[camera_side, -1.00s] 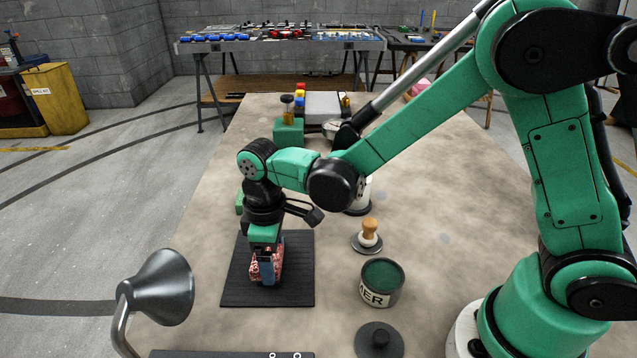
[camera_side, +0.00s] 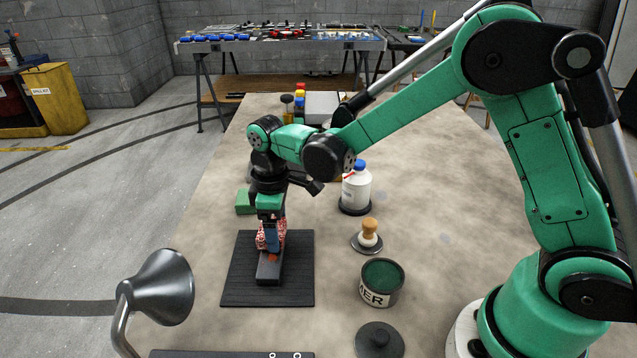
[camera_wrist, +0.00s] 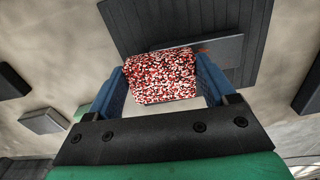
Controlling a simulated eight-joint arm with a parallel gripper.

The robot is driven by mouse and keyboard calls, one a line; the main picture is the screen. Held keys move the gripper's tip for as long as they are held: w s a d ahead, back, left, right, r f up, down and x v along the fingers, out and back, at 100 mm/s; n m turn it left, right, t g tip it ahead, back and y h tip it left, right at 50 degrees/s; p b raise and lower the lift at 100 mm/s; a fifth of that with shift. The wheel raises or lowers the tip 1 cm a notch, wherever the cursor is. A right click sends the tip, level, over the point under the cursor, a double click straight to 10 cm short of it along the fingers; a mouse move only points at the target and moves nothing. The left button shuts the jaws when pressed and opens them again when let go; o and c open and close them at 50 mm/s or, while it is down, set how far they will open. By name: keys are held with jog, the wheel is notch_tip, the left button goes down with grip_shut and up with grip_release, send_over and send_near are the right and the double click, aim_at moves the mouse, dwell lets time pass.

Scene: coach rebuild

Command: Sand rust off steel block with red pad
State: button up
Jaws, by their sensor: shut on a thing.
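My gripper (camera_side: 271,240) points down and is shut on the red pad (camera_side: 260,237), a red, white and black speckled block. In the wrist view the pad (camera_wrist: 162,78) sits between my two blue fingers. The dark grey steel block (camera_side: 268,276) lies lengthwise on the black ribbed mat (camera_side: 236,290). An orange-brown rust patch (camera_side: 272,258) shows on its top, just in front of the pad. The pad is over the far part of the block; its underside is hidden, so contact cannot be told. In the wrist view part of the block (camera_wrist: 222,52) shows beyond the pad.
A lamp (camera_side: 162,288) stands left of the mat. An open tin of green contents (camera_side: 382,283), a dark lid (camera_side: 379,340), a wooden-handled stamp-like tool (camera_side: 369,235) and a white bottle (camera_side: 356,188) stand right. A green block (camera_side: 245,203) lies behind the mat.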

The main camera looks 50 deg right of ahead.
jog(key=shift+r, duration=3.85)
jog(key=shift+s+f, duration=0.1)
jog(key=shift+f, duration=0.1)
